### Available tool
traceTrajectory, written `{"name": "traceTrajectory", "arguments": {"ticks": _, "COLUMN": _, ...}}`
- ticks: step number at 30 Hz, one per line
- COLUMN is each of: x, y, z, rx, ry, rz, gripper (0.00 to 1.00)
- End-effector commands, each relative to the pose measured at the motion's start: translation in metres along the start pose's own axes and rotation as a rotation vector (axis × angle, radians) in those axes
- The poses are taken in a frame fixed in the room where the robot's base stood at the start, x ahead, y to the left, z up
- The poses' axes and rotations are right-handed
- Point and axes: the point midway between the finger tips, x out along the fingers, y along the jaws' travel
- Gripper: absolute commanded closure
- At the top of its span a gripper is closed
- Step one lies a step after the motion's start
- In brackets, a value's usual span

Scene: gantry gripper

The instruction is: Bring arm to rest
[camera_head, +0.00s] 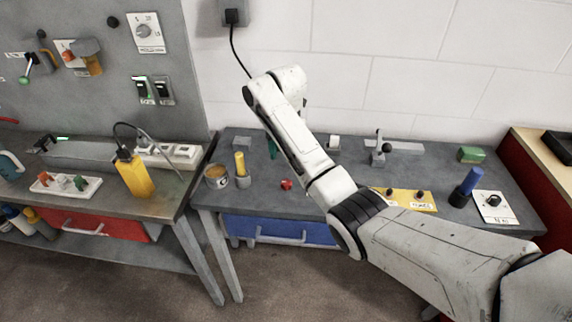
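My white arm reaches from the lower right up and left across the grey workbench (350,208). Its far end shows above the back of the bench, in front of the tiled wall. The gripper's fingers cannot be made out, so I cannot tell whether they are open or shut, or whether they hold anything. A small dark green thing (272,146) shows beside the arm's far part; I cannot tell whether it touches the arm.
A yellow cylinder (241,168), a tin (216,176) and a red knob (286,185) stand left of my arm. A blue cylinder (466,187) and a dial plate (493,206) are at right. A second bench (172,203) with a control panel (100,60) stands left.

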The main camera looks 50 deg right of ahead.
Motion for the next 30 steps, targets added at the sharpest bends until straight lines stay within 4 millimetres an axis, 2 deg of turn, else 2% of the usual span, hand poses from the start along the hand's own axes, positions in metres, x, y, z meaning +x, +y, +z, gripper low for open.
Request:
{"name": "traceTrajectory", "arguments": {"ticks": 6, "x": -0.006, "y": 0.0, "z": 0.0, "rx": 0.0, "ry": 0.001, "rz": 0.0, "gripper": 0.35}}
{"name": "traceTrajectory", "arguments": {"ticks": 19, "x": -0.005, "y": 0.0, "z": 0.0, "rx": 0.0, "ry": 0.001, "rz": 0.0, "gripper": 0.35}}
{"name": "traceTrajectory", "arguments": {"ticks": 22, "x": 0.0, "y": 0.001, "z": -0.005, "rx": 0.014, "ry": 0.004, "rz": 0.003, "gripper": 0.35}}
{"name": "traceTrajectory", "arguments": {"ticks": 26, "x": 0.028, "y": 0.005, "z": -0.031, "rx": 0.116, "ry": 0.017, "rz": 0.019, "gripper": 0.35}}
{"name": "traceTrajectory", "arguments": {"ticks": 30, "x": 0.075, "y": 0.003, "z": -0.083, "rx": 0.345, "ry": 0.042, "rz": 0.045, "gripper": 0.35}}
